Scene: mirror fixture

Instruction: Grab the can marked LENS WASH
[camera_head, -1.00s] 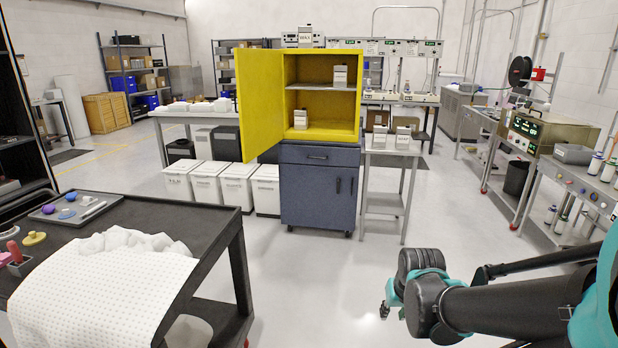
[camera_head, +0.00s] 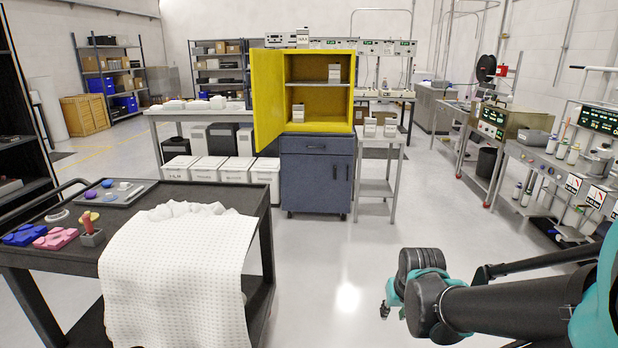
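Several small pale cans with dark labels stand around the yellow cabinet (camera_head: 319,127), whose door (camera_head: 267,98) is open to the left. One can (camera_head: 302,39) is on its top, one (camera_head: 334,74) on its inner shelf, and one (camera_head: 298,113) on its floor. Two more cans, a left one (camera_head: 370,127) and a right one (camera_head: 390,128), stand on the small side table (camera_head: 379,139). The labels are too small to read, so I cannot tell which is LENS WASH. My gripper (camera_head: 385,311) is low at the right, far from the cans, mostly hidden behind my arm.
A black cart (camera_head: 262,215) with a white cloth (camera_head: 180,275) stands close at the left. A blue drawer cabinet (camera_head: 316,180) supports the yellow one. White bins (camera_head: 208,171) stand left of it. Benches with instruments (camera_head: 545,155) line the right. The middle floor (camera_head: 330,260) is clear.

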